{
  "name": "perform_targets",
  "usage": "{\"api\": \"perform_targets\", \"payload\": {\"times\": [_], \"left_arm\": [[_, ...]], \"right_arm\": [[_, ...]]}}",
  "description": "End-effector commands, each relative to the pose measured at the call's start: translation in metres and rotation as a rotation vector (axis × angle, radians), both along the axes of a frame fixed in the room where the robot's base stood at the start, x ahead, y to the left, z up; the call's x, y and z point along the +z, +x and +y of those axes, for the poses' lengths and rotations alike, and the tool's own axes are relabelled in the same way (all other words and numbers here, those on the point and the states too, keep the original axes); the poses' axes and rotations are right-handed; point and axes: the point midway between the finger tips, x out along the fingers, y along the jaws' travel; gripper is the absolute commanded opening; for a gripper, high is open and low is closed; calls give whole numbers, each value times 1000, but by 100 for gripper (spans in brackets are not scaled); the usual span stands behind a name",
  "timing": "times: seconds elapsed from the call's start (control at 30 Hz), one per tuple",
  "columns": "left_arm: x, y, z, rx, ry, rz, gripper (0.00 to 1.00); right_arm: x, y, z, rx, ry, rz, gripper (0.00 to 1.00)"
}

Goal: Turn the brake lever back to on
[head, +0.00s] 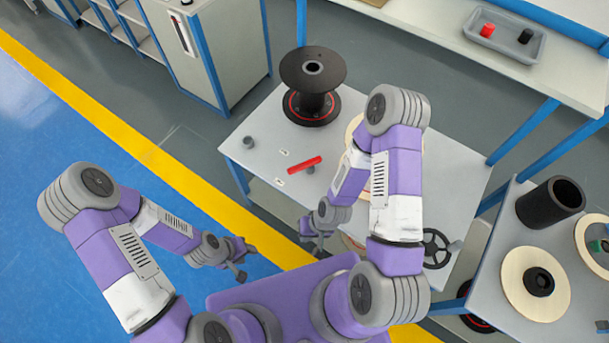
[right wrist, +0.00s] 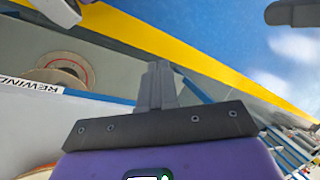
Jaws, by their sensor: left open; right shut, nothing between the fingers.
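The red brake lever (head: 305,164) sits on the grey table in the head view, angled from lower left to upper right. A small grey knob (head: 311,170) shows beside it. Two small white labels (head: 284,153) lie near it, too small to read. My right gripper (head: 318,238) is below the lever near the table's front edge, apart from it. In the right wrist view the right gripper (right wrist: 158,88) is shut and empty; the lever is not seen there. My left gripper (head: 244,262) is open and empty, off the table to the lower left.
A black spool (head: 312,80) stands at the table's back, beyond the lever. A small grey cylinder (head: 248,142) is on the left. A black handwheel (head: 436,248) is at the right. My right arm covers part of a pale reel. A "REWIND" label (right wrist: 30,84) marks an edge.

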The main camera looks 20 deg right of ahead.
Motion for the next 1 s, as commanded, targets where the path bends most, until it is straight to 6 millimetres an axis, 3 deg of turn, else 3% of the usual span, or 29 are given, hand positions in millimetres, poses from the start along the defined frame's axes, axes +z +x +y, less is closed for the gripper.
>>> {"api": "perform_targets", "payload": {"times": [0.17, 0.27, 0.57, 0.8, 1.0], "left_arm": [[1, 0, 0, 0, 0, 0, 43], [2, 0, 0, 0, 0, 0, 43], [13, 0, 0, 0, 0, 0, 43], [20, 0, 0, 0, 0, 0, 43], [25, 0, 0, 0, 0, 0, 43]], "right_arm": [[0, 1, 0, -38, 4, 4, 0], [0, 6, 0, -165, 18, 13, 0], [9, 42, -5, -1017, 210, 83, 0], [28, 72, -22, -1744, 537, 198, 0], [46, 90, -41, -2186, 849, 310, 0]]}}
